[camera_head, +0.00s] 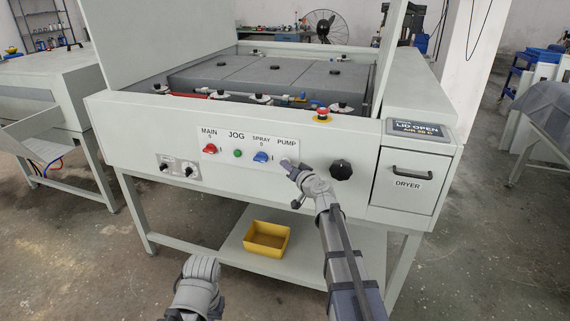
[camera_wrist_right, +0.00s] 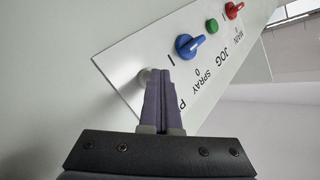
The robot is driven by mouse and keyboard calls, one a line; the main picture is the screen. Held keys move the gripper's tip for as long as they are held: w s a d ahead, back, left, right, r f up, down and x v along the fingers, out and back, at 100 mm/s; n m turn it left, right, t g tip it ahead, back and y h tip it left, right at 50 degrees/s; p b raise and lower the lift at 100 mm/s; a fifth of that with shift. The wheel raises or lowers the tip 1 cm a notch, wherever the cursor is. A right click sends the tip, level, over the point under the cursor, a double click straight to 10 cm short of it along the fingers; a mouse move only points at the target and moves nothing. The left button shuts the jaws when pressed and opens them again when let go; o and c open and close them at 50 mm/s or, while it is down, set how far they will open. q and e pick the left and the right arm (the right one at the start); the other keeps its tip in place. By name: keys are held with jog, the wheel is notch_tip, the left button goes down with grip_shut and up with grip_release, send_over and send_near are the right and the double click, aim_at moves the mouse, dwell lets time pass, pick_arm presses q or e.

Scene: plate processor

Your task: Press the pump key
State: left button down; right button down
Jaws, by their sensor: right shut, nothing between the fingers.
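The control panel (camera_head: 238,150) on the machine's front carries a PUMP label (camera_head: 286,142) at its right end. My right gripper (camera_head: 287,163) is shut and empty, with its tips right under that label. In the right wrist view, the shut fingers (camera_wrist_right: 157,75) point at a pale round key (camera_wrist_right: 146,74) at the panel's end. The fingers partly cover the key; whether they touch it or press it in, I cannot tell. My left arm's end (camera_head: 198,285) is low at the bottom of the head view, away from the panel; its fingers cannot be made out.
Left of the pump key are a blue SPRAY knob (camera_head: 261,157), a green JOG button (camera_head: 238,153) and a red MAIN knob (camera_head: 209,148). A black knob (camera_head: 341,169) is to the right. A red emergency button (camera_head: 323,112) sits above. A yellow bin (camera_head: 266,239) stands on the lower shelf.

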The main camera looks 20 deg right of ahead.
jog(key=shift+s+a, duration=0.15)
jog(key=shift+s, duration=0.2)
jog(key=s+a, duration=0.1)
jog(key=s, duration=0.1)
jog(key=s+a, duration=0.2)
jog(key=shift+s+a, duration=0.2)
jog(key=shift+s, duration=0.2)
dwell(2.1)
